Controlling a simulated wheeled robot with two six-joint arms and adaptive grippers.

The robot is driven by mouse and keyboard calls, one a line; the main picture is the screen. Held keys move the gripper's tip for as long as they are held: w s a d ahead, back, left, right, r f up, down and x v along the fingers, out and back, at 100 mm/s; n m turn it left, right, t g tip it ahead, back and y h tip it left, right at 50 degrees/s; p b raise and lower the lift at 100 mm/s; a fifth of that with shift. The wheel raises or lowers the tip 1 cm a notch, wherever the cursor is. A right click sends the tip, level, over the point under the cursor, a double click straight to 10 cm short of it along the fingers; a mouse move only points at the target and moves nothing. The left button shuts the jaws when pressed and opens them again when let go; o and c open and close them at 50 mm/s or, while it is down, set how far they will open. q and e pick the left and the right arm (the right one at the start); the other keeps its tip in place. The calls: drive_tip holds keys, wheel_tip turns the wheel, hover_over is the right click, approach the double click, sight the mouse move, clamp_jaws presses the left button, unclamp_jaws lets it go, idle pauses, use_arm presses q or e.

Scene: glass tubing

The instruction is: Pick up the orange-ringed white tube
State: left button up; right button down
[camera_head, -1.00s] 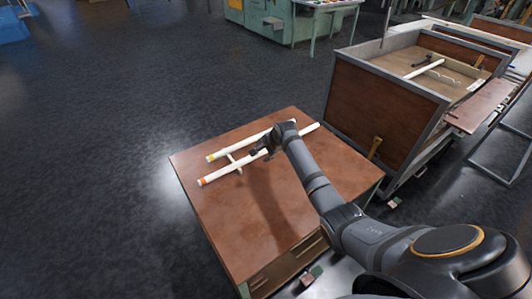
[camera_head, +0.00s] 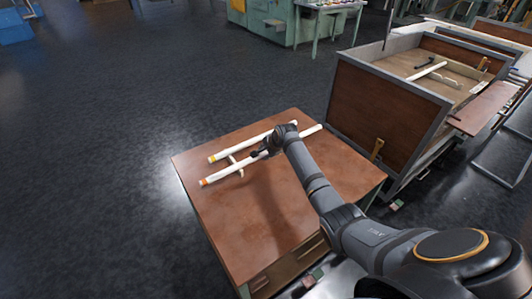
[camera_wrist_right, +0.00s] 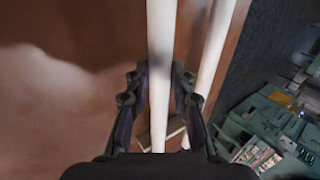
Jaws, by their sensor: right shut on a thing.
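The orange-ringed white tube (camera_head: 222,174) lies at a slant over the brown tabletop, its orange-ringed end to the left. A second white tube (camera_head: 228,152) with a yellow ring lies parallel behind it. My right gripper (camera_head: 262,153) is shut on the orange-ringed tube around its middle and hides part of it. In the right wrist view the held tube (camera_wrist_right: 160,40) runs between the two fingers (camera_wrist_right: 158,90), and the other tube (camera_wrist_right: 216,45) passes to its right. Whether the held tube touches its support cannot be told. My left gripper is not in view.
The brown table (camera_head: 275,215) has a bare front part. A large wooden crate (camera_head: 385,115) with another white tube (camera_head: 428,71) inside stands close to the table's right. Dark floor is open to the left.

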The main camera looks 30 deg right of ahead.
wheel_tip(320, 180, up, 4)
drive_tip(key=shift+w+f+p, duration=0.1)
drive_tip(key=shift+f+p, duration=0.15)
drive_tip(key=shift+p, duration=0.15)
drive_tip(key=s+d+r+p, duration=0.1)
drive_tip(key=s+d+r, duration=0.2)
drive_tip(key=s, duration=0.3)
drive_tip(key=s+d+r+p, duration=0.1)
drive_tip(key=s+d+r, duration=0.1)
drive_tip(key=s+r, duration=0.4)
drive_tip(key=shift+s+d+r+p, duration=0.2)
drive_tip(key=shift+s+d+p, duration=0.1)
drive_tip(key=shift+s+d, duration=0.15)
